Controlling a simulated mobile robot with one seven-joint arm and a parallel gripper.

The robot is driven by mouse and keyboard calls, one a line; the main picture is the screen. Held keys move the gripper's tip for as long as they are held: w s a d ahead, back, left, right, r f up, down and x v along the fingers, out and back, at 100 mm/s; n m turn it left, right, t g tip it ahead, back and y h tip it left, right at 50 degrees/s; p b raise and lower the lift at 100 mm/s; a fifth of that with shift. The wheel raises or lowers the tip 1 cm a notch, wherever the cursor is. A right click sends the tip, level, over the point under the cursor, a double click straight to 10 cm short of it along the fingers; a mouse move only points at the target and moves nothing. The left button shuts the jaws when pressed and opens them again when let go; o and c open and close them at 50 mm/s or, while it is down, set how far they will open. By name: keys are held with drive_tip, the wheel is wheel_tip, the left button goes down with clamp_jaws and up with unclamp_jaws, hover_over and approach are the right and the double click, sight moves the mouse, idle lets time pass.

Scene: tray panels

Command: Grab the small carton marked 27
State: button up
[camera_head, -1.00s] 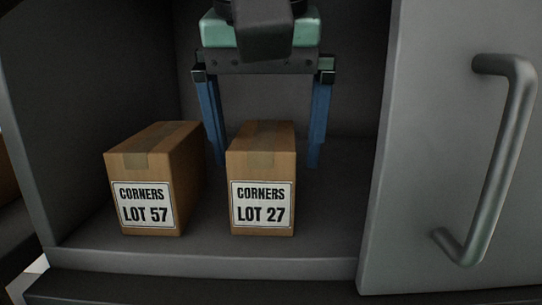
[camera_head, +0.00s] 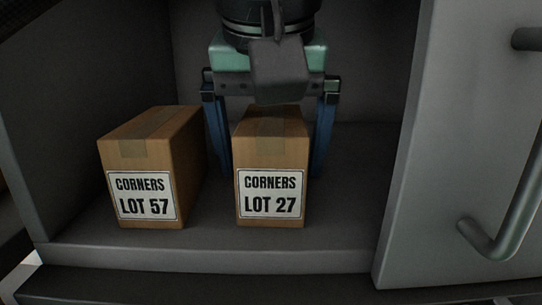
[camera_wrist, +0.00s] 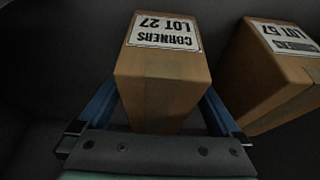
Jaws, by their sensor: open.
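The small brown carton labelled "CORNERS LOT 27" (camera_head: 271,160) stands upright on the cabinet floor, its label facing out. It also shows in the wrist view (camera_wrist: 162,75), between the fingers. My gripper (camera_head: 272,165) is open, pointing down, with one blue finger on each side of the carton.
A similar carton labelled "LOT 57" (camera_head: 150,168) stands close on the left, with a narrow gap that holds my left-hand finger. The grey cabinet door (camera_head: 450,150) with its bar handle (camera_head: 490,245) is on the right. Some cabinet floor (camera_head: 350,215) is clear right of the cartons.

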drive_tip(key=shift+w+d, duration=0.15)
drive_tip(key=shift+w, duration=0.05)
drive_tip(key=shift+f, duration=0.1)
drive_tip(key=shift+c, duration=0.9)
drive_tip(key=shift+s, duration=0.1)
drive_tip(key=c, duration=1.4)
drive_tip(key=shift+r, duration=0.2)
